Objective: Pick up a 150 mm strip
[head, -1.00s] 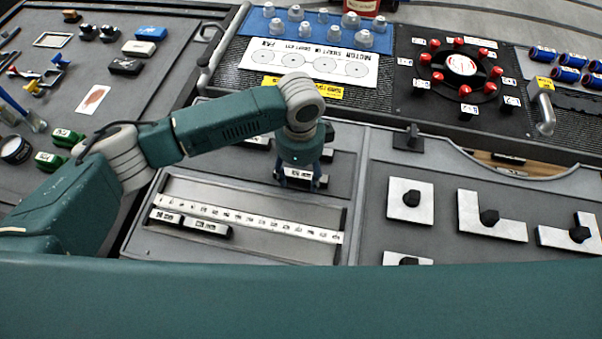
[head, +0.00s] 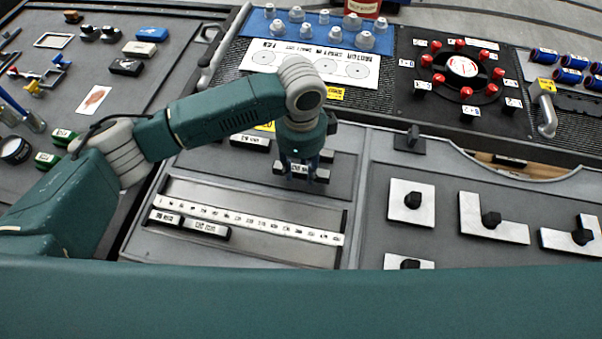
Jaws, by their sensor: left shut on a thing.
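My left gripper (head: 300,174) points down over the grey panel, above the ruler tray. It is shut on a short dark strip with a white label (head: 301,168); the label is too small to read surely, and the fingers hide part of the strip. Two similar labelled strips, one on the left (head: 166,217) and one on the right (head: 206,229), lie end to end in the tray below the white ruler (head: 245,219). Another dark labelled strip (head: 250,142) lies behind the gripper, to its left. My right gripper is not in view.
The recessed tray (head: 275,245) has bare floor at its front right. White metal plates with black knobs (head: 411,201) stand to the right. A black panel with red knobs (head: 466,68) and a blue mat with grey pegs (head: 270,22) are at the back.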

